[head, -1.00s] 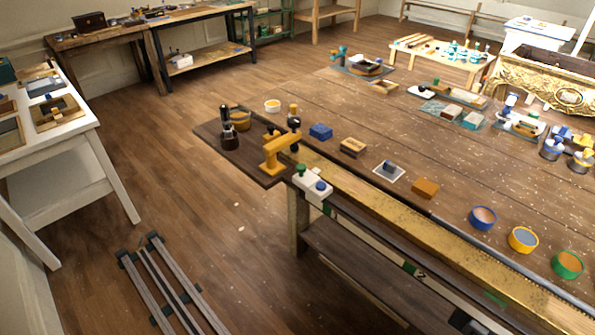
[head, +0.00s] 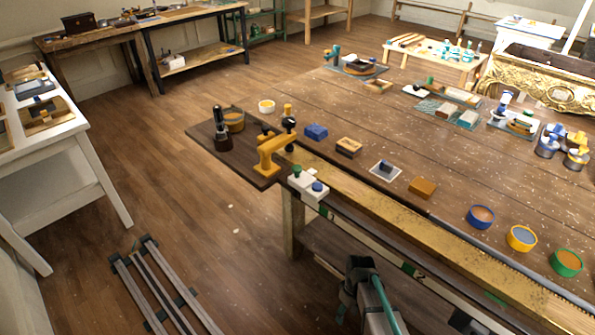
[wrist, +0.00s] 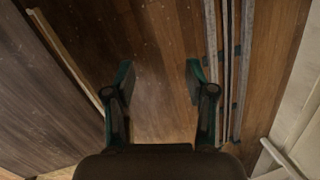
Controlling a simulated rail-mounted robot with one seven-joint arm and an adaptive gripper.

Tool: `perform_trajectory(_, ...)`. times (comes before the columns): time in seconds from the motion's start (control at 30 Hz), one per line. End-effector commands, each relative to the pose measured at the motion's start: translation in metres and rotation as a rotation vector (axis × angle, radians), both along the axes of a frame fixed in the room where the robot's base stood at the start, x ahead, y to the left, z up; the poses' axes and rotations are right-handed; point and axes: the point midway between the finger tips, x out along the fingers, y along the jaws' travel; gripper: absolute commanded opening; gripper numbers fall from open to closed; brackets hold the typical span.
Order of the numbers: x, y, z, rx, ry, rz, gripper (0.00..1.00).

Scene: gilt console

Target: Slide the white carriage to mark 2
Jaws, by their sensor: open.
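The white carriage (head: 308,187), with a green knob and a blue knob on top, sits at the left end of the rail along the table's front edge, beside the yellow handle-like fixture (head: 272,157). A green mark (head: 411,270) is on the front strip, well to the right of the carriage; its number is too small to read now. My gripper (wrist: 160,85) is open and empty in the wrist view, over the floor. In the head view part of my arm's end shows low in front of the table, below and right of the carriage and apart from it. The carriage is not in the wrist view.
A dark-handled tool (head: 222,130) stands at the left corner. Grey rails (head: 160,285) lie on the floor at left.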

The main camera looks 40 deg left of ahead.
Motion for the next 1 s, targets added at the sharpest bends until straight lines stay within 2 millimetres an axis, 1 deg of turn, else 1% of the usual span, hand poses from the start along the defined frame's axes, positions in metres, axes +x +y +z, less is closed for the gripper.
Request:
perform_trajectory(0.03,0.004,0.039,0.014,0.029,-0.017,0.081,0.55)
perform_trajectory(0.07,0.003,0.058,0.023,0.045,-0.025,0.128,0.55)
perform_trajectory(0.1,0.001,0.084,0.035,0.067,-0.036,0.191,0.55)
perform_trajectory(0.17,-0.006,0.123,0.055,0.101,-0.050,0.286,0.55)
perform_trajectory(0.2,-0.012,0.149,0.069,0.123,-0.059,0.348,0.55)
perform_trajectory(0.3,-0.032,0.206,0.102,0.173,-0.079,0.492,0.55)
perform_trajectory(0.4,-0.051,0.246,0.128,0.210,-0.093,0.598,0.55)
perform_trajectory(0.5,-0.069,0.276,0.149,0.240,-0.103,0.681,0.55)
perform_trajectory(0.6,-0.086,0.301,0.168,0.265,-0.112,0.750,0.55)
perform_trajectory(0.8,-0.118,0.342,0.201,0.309,-0.126,0.869,0.55)
perform_trajectory(0.93,-0.140,0.366,0.223,0.335,-0.135,0.942,0.55)
perform_trajectory(0.97,-0.137,0.366,0.234,0.333,-0.136,0.950,0.55)
perform_trajectory(1.0,-0.128,0.364,0.249,0.325,-0.135,0.955,0.55)
